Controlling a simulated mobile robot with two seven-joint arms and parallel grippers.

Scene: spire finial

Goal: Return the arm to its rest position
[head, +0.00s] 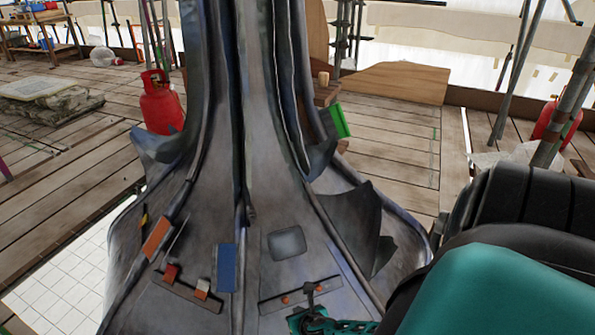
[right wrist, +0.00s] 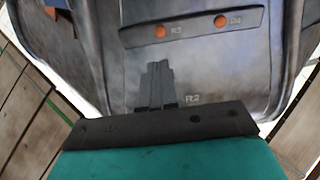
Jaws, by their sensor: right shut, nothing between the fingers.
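My right gripper (head: 309,290) is low in the head view, in front of the lower skirt of the grey metal-clad spire (head: 285,185). In the right wrist view its dark fingers (right wrist: 158,80) are together with nothing between them. They point toward a strip (right wrist: 190,28) with two orange round spots marked R3 and R4. The mark R2 shows on the grey surface just right of the fingers. I cannot tell whether the fingertips touch the surface. My teal and black right arm fills the lower right of the head view. My left gripper is not in view.
The spire skirt carries a blue block (head: 226,267), an orange block (head: 157,238) and a rack (head: 188,293) of small tools. A torn metal flap (head: 352,222) sticks out at right. A red gas cylinder (head: 160,105) stands behind left. Scaffold poles stand at right.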

